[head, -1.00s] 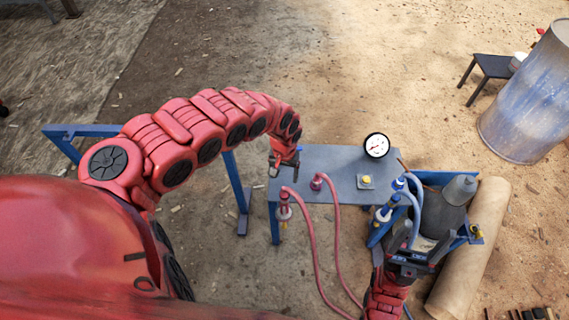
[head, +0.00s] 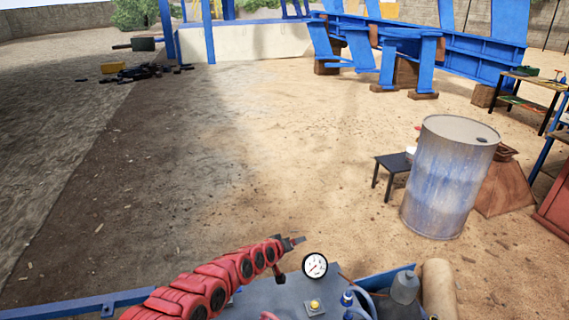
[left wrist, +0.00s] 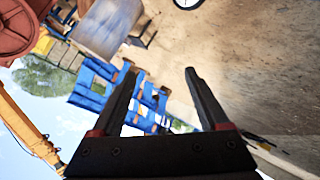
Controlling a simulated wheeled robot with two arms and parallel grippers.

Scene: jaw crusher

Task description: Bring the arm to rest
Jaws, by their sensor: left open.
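My left arm comes in from the lower left of the head view. Its gripper (head: 286,258) is raised just left of a round white gauge (head: 315,266) and above the grey table (head: 262,298). In the left wrist view the two dark fingers of this gripper (left wrist: 162,98) stand wide apart with nothing between them. Part of the gauge (left wrist: 188,2) shows at the top of that view. My right gripper is not in view.
On the table are a yellow button (head: 315,305) and blue-capped fittings (head: 347,298). A grey bottle (head: 405,287) stands at its right, beside a tan roll (head: 439,285). A blue-grey barrel (head: 448,180) and dark stool (head: 392,166) stand beyond. Open sandy ground lies ahead.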

